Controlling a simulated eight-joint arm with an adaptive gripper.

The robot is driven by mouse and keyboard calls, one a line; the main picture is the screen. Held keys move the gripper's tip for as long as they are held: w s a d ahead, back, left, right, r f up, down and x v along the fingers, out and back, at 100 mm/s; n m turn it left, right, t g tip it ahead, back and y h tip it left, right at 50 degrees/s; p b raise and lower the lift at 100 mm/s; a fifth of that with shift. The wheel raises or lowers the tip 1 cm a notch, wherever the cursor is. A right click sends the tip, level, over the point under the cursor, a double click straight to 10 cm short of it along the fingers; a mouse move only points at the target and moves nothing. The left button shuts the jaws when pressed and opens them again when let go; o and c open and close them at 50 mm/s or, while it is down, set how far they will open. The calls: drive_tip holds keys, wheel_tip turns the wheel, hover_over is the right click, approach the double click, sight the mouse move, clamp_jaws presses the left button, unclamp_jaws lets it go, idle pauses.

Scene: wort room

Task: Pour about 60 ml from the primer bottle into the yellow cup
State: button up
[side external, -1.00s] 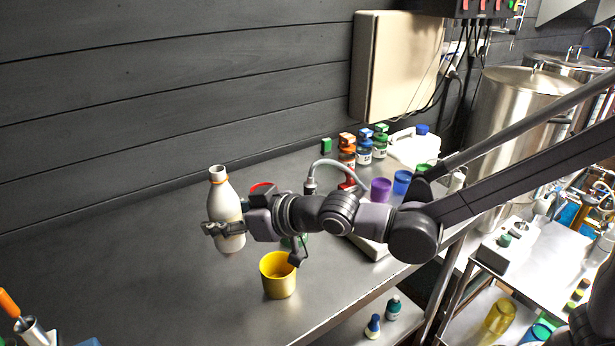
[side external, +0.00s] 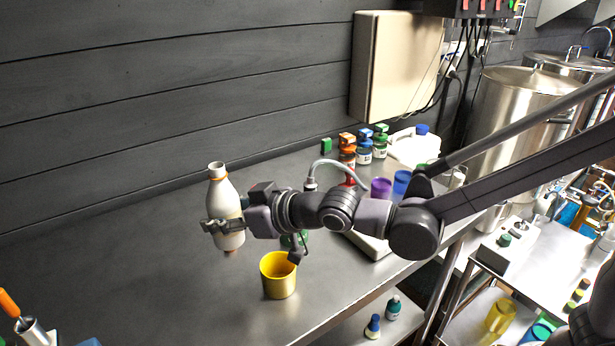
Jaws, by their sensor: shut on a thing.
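My gripper (side external: 224,226) is shut around the lower body of a white bottle with an orange ring at its neck, which I take to be the primer bottle (side external: 224,198). The bottle is held above the table, nearly upright with a slight lean of its neck to the left. Its mouth is uncapped and points up. The yellow cup (side external: 279,282) stands upright on the table, lower and to the right of the bottle in the picture, below my wrist. Whether it holds liquid cannot be told. No stream of liquid shows.
Behind my arm on the metal table (side external: 120,265) are a purple cup (side external: 381,188), a blue cup (side external: 402,182), small labelled bottles (side external: 364,152) and a white jug (side external: 412,147). An orange-handled tool (side external: 10,304) is at the lower left.

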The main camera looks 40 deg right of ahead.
wheel_tip(320, 180, up, 4)
drive_tip(key=shift+r, duration=0.1)
drive_tip(key=shift+s+a+f, duration=0.35)
drive_tip(key=shift+a+f, duration=0.05)
drive_tip(key=shift+a, duration=0.05)
drive_tip(key=shift+s+a+f, duration=0.55)
drive_tip(key=shift+s+f, duration=0.1)
drive_tip(key=shift+f, duration=0.2)
drive_tip(key=m+t+h, duration=0.1)
drive_tip(key=m+h, duration=0.8)
drive_tip(key=h, duration=0.1)
approach(218, 216)
drive_tip(key=d+f, duration=0.1)
drive_tip(key=d, duration=0.1)
wheel_tip(218, 216, down, 15)
drive_tip(key=shift+a+r, duration=0.1)
drive_tip(key=shift+r, duration=0.1)
